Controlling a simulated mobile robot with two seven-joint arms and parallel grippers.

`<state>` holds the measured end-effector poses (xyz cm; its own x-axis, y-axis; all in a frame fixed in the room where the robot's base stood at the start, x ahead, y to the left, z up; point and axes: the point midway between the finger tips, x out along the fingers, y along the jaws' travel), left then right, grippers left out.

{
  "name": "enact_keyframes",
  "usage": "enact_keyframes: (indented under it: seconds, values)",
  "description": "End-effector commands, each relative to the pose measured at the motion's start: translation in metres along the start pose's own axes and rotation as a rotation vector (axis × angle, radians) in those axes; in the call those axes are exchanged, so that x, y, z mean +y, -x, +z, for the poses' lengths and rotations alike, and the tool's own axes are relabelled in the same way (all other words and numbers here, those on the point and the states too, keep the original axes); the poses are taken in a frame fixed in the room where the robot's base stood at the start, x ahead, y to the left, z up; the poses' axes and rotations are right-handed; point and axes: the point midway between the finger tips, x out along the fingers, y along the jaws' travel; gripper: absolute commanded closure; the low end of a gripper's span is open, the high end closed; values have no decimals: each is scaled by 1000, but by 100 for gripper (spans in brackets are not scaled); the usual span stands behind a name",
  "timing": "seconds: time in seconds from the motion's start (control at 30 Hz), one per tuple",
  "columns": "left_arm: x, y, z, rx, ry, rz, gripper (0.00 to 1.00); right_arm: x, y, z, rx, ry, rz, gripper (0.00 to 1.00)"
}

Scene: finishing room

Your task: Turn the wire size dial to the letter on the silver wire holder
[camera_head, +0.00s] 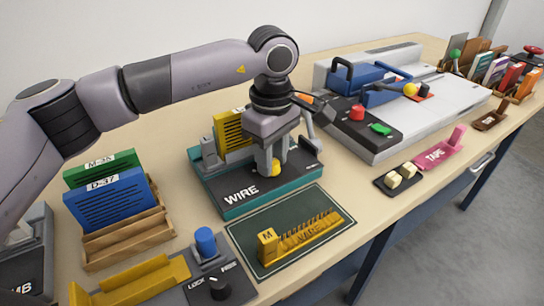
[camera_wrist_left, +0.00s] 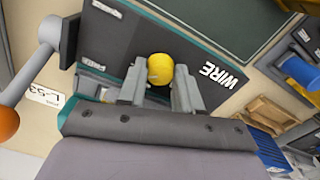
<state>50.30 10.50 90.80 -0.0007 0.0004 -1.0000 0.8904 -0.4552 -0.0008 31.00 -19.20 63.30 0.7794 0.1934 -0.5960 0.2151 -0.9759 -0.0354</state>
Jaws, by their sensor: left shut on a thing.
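My left gripper (camera_head: 268,162) is over the teal-based WIRE machine (camera_head: 228,200), its fingers shut on a round yellow knob (camera_head: 276,169), which looks like the size dial. In the left wrist view the yellow knob (camera_wrist_left: 160,69) sits between the two fingertips. No letters around it can be read. A yellow wire strip labelled WIRE (camera_head: 312,236) lies on a dark green mat (camera_head: 290,262), with a block marked M (camera_head: 268,243) at its left end. This holder looks yellow; no silver wire holder shows. My right gripper is not in view.
A yellow punched booklet (camera_head: 229,131) stands at the WIRE machine's back. A lever with an orange ball (camera_wrist_left: 8,122) is beside the gripper. Blue and green booklets stand in a wooden rack (camera_head: 128,240). A grey machine (camera_head: 425,105) is behind right; a LOCK dial (camera_head: 212,287) is in front.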

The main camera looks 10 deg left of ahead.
Motion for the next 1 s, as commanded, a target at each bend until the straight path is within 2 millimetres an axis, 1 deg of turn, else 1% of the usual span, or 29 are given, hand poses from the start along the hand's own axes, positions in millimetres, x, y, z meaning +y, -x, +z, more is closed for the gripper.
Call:
enact_keyframes:
  seconds: [0.2,0.67,0.7,0.77,1.0]
  values:
    - [0,1,0,0,-52,2,97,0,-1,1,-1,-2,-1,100]
    - [0,1,0,1,-64,2,97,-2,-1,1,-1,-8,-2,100]
    - [0,1,0,0,-64,2,60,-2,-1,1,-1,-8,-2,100]
    - [0,1,0,0,-64,2,41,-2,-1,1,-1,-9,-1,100]
    - [0,1,0,0,-63,1,41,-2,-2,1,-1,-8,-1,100]
